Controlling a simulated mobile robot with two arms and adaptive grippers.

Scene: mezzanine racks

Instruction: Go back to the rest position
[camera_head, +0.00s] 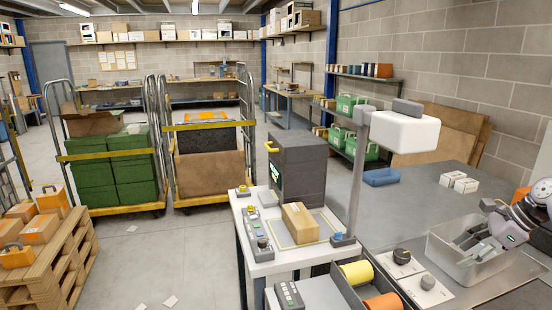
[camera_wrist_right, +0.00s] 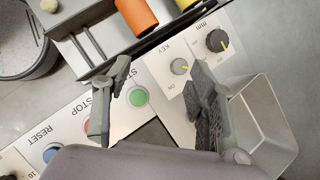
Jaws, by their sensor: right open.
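My right gripper (camera_head: 482,240) is at the right of the head view, in front of or over a grey bin (camera_head: 450,262); I cannot tell whether it touches the bin. In the right wrist view its two dark fingers (camera_wrist_right: 158,70) stand apart with nothing between them. Beneath them is a control panel with a green START button (camera_wrist_right: 138,97), a red STOP button and a blue RESET button. A KEY knob (camera_wrist_right: 181,67) and an mm knob (camera_wrist_right: 217,41) are beside the fingers. My left gripper is not in view.
A white bench (camera_head: 255,266) carries a cardboard box (camera_head: 299,223) and a dark machine (camera_head: 300,172). A white-headed post (camera_head: 404,132) stands beside it. Yellow (camera_head: 357,273) and orange rolls lie nearby. Roll cages (camera_head: 112,163) and a pallet (camera_head: 62,262) stand left; floor between is mostly clear.

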